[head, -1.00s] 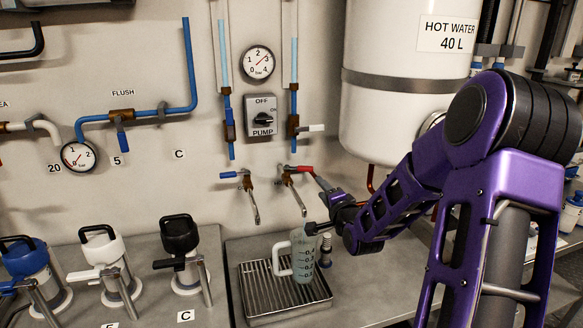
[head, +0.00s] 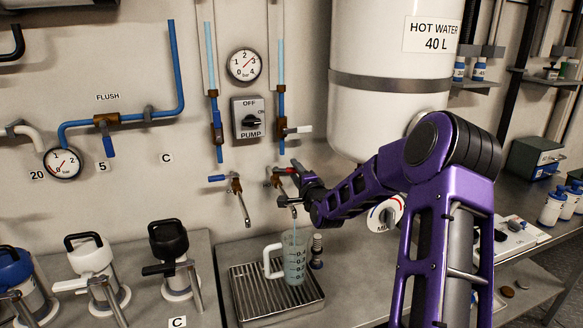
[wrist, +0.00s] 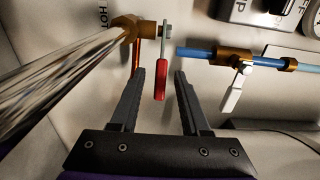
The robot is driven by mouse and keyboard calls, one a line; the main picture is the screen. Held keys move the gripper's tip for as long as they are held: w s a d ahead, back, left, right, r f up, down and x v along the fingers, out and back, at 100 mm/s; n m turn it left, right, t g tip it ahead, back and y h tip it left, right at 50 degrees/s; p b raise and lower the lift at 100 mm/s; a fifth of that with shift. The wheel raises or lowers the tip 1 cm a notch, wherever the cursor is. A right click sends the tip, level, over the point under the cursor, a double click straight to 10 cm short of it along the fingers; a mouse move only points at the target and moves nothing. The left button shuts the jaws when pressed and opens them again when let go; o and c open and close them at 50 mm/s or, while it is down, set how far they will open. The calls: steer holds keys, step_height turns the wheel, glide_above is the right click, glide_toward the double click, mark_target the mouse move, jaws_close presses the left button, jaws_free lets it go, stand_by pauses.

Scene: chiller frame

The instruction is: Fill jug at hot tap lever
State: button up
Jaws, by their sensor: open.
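The clear measuring jug (head: 295,264) stands upright on the drip tray (head: 248,310), its white handle to the left. The hot tap's spout (head: 286,200) ends above the jug. A thin pale streak, like running water, shows between spout and jug. My gripper (head: 294,174) is up at the hot tap's red lever (head: 285,171), which is partly hidden there. In the wrist view, my gripper (wrist: 160,73) is open, with the red lever (wrist: 160,84) between its fingers and gaps on both sides. The tap's brass body (wrist: 125,28) is beyond it.
A blue-handled tap (head: 218,178) is just left. The pump switch (head: 248,118) and a white-handled valve (head: 297,130) are above. The hot water tank (head: 385,110) hangs to the right. Several lidded vessels, including a black one (head: 170,240), stand left of the tray.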

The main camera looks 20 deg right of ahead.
steer(key=shift+w, duration=2)
jaws_close()
